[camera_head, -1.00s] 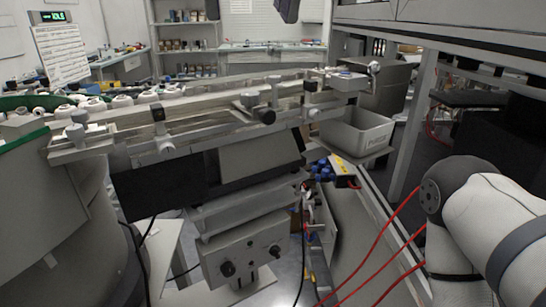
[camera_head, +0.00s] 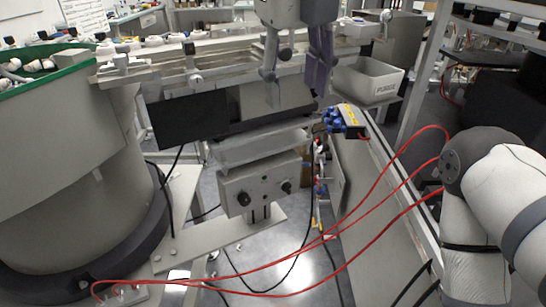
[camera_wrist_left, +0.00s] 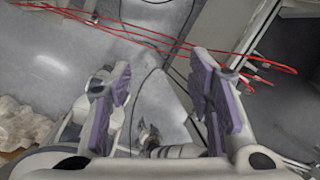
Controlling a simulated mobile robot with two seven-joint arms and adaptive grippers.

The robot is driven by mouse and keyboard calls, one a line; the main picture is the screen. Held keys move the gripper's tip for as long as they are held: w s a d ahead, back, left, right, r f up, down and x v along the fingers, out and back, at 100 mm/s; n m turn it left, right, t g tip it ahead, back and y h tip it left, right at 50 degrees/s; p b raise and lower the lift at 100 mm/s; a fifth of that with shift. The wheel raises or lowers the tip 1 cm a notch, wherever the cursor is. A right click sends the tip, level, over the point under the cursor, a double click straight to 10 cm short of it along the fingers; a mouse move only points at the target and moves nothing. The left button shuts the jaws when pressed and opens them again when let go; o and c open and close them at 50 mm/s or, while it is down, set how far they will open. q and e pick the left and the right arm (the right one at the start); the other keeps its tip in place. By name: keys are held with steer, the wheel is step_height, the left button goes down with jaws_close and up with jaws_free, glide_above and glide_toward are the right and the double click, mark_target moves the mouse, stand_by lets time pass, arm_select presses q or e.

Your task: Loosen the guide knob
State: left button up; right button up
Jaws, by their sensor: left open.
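The guide rail (camera_head: 225,62) runs across the upper middle of the head view. A dark round knob (camera_head: 285,53) on it shows between the fingers of my left gripper (camera_head: 293,88). The gripper hangs from above with its fingers apart and nothing clamped. I cannot tell how far the fingers are from the knob in depth. In the left wrist view the purple-padded fingers (camera_wrist_left: 166,100) are spread wide. A small dark part (camera_wrist_left: 148,137) shows low between them; I cannot tell if it is that knob. My right gripper is out of view.
Two more knobs (camera_head: 196,79) sit further left on the rail. A round feeder bowl (camera_head: 60,130) with a green rim stands at left. A grey bin (camera_head: 367,84) stands at right, beside blue connectors (camera_head: 340,118). Red cables (camera_head: 340,225) loop across below. My right arm fills the lower right.

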arm_select(q)
steer(key=s+a+f+n+g+h, duration=0.1)
steer(key=f+n, duration=0.4)
steer(key=f, duration=1.1)
steer(key=s+a+f+n+g+h, duration=0.1)
steer(key=s+f+n, duration=0.3)
steer(key=f, duration=1.2)
steer(key=shift+s+a+f+n+g+h+b, duration=0.15)
steer(key=shift+a+f+n+g+h+b, duration=0.25)
steer(key=shift+n+g, duration=0.55)
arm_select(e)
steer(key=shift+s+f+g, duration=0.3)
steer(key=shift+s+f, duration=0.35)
arm_select(q)
steer(key=shift+a+r, duration=0.1)
steer(key=s+a+f+n, duration=0.7)
steer(key=s+f+n, duration=0.1)
steer(key=s+f, duration=0.4)
steer(key=s+a+f+n+g+y, duration=0.1)
steer(key=s+a+f+n+y, duration=0.2)
steer(key=s+a+n, duration=0.8)
steer(key=s+a, duration=0.4)
steer(key=s, duration=0.3)
steer(key=shift+a+n, duration=0.3)
steer(key=shift+n, duration=0.05)
